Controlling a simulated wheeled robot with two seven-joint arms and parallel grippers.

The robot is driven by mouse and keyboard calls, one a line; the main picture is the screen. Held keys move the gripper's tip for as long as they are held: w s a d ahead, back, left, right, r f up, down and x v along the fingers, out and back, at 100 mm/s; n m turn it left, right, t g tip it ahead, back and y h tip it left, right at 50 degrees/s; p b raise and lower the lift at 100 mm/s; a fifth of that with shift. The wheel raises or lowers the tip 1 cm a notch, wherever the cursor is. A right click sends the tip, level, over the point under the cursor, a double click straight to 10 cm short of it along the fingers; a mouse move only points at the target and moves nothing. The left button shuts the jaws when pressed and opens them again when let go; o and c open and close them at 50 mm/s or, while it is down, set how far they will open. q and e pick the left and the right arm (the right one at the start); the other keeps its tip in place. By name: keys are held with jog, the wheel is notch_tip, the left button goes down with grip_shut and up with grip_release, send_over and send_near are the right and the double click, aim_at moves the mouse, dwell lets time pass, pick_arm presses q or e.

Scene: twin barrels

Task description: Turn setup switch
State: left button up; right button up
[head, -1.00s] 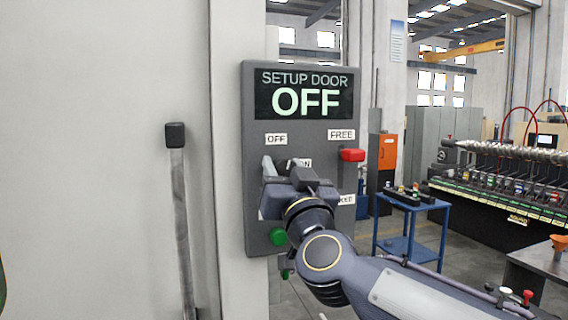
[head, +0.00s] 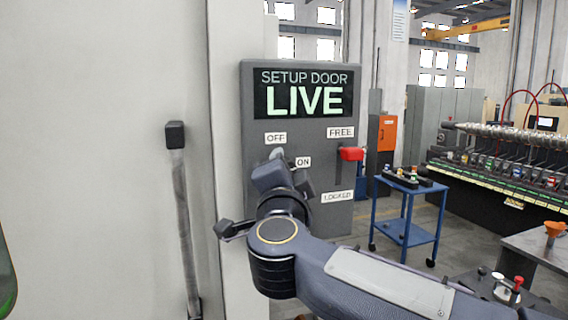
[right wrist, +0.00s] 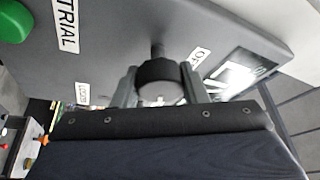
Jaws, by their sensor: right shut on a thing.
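The grey setup panel (head: 335,223) is mounted upright on the pale wall. Its display (head: 305,94) reads "SETUP DOOR LIVE". The setup switch shows in the right wrist view as a dark round knob (right wrist: 160,76) on a short stem. My right gripper (head: 272,172) is shut on it, with one finger on each side in the right wrist view (right wrist: 158,90). In the head view the gripper hides most of the switch, between the OFF label (head: 276,138) and the ON label (head: 303,162). My left gripper is not in view.
A red-handled lever (head: 351,154) sits just below the FREE label, above the LOCKED label. A green button (right wrist: 14,22) shows beside the TRIAL label. A long grey handle (head: 180,220) stands left of the panel. A blue cart (head: 408,232) stands right, with open floor around it.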

jog(key=m+g+p, duration=0.1)
jog(key=m, duration=0.2)
jog(key=shift+m+h, duration=0.3)
jog(key=shift+m, duration=0.1)
jog(key=shift+m+g, duration=0.3)
jog(key=o, duration=1)
jog(key=shift+c, duration=0.2)
jog(key=s+b, duration=0.2)
jog(key=s, duration=0.5)
jog(key=shift+s+a+f, duration=0.25)
jog(key=shift+s+f, duration=0.1)
jog(key=shift+s, duration=0.05)
